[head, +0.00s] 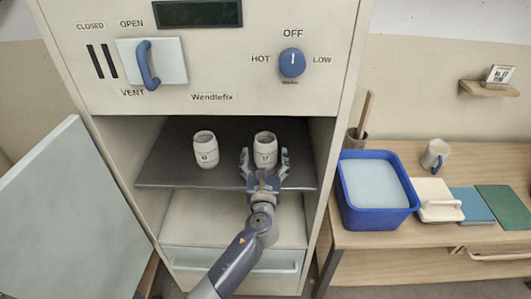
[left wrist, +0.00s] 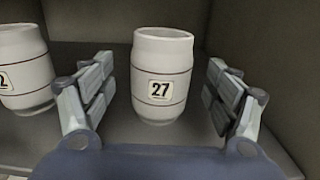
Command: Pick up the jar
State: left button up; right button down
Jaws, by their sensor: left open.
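Two white jars stand upright on a dark shelf (head: 165,181) inside the open cabinet. The right jar (head: 265,143) is between the spread fingers of my left gripper (head: 264,166), with the fingers apart from its sides. In the left wrist view this jar (left wrist: 161,62) carries a label reading 27 and has thin dark bands. My left gripper (left wrist: 158,100) is open there, with a gap on each side of the jar. The other jar (head: 206,149) stands to the left; the left wrist view shows it (left wrist: 25,65) partly, cut off by the frame edge. My right gripper is not in view.
The cabinet door (head: 70,215) stands open at the left. The cabinet walls close in the shelf on both sides. On the wooden table (head: 400,250) at the right are a blue bucket (head: 378,222), a white lidded item (head: 437,198), tiles and a mug (head: 435,155).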

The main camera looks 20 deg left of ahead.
aim_at(266, 154)
pick_arm(q)
jog(key=x, duration=0.4)
jog(key=shift+w+f, duration=0.15)
jog(key=shift+w, duration=0.05)
jog(key=c, duration=1.4)
